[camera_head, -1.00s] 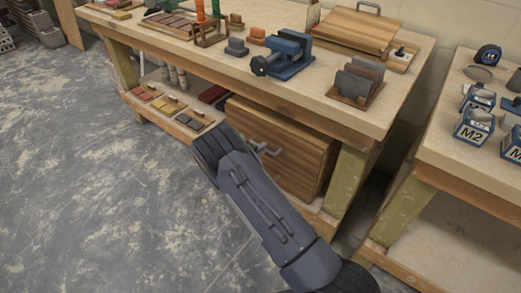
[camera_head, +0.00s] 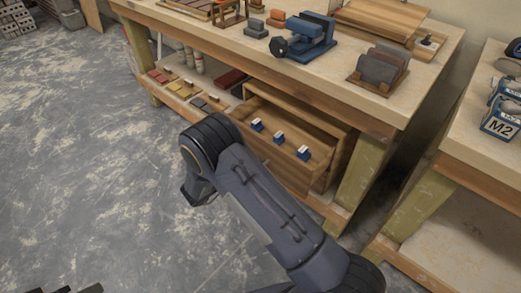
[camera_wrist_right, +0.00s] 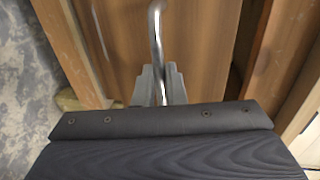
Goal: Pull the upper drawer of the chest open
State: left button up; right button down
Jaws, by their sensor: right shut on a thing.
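The wooden chest (camera_head: 345,150) stands on the lower shelf of the workbench. Its upper drawer (camera_head: 318,150) is pulled out, and its inside shows from above. Several small blue-and-white items, among them one at the middle (camera_head: 279,138), are in the drawer. In the right wrist view the metal bar handle (camera_wrist_right: 156,30) runs up the wooden drawer front (camera_wrist_right: 120,45). My right gripper (camera_wrist_right: 160,80) is shut on this handle. In the head view my right arm hides the gripper and handle. Dark tips, probably my left gripper (camera_head: 68,289), show at the bottom left edge; their state is unclear.
The workbench (camera_head: 240,48) carries a blue vice (camera_head: 305,38) and a rack of grey and brown pieces (camera_head: 380,68). Coloured blocks (camera_head: 190,90) lie on its lower shelf. A second bench (camera_head: 475,140) stands at right. The floor (camera_head: 90,150) at left is clear.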

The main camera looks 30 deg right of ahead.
jog(key=f+b+v, duration=0.1)
jog(key=f+v, duration=0.1)
jog(key=v, duration=0.7)
jog(key=shift+a, duration=0.1)
jog(key=c, duration=1.5)
grip_release()
jog(key=shift+s+a+r, duration=0.1)
jog(key=v, duration=0.7)
jog(key=shift+a+p, duration=0.3)
jog(key=shift+p, duration=0.15)
jog(key=shift+s, duration=0.1)
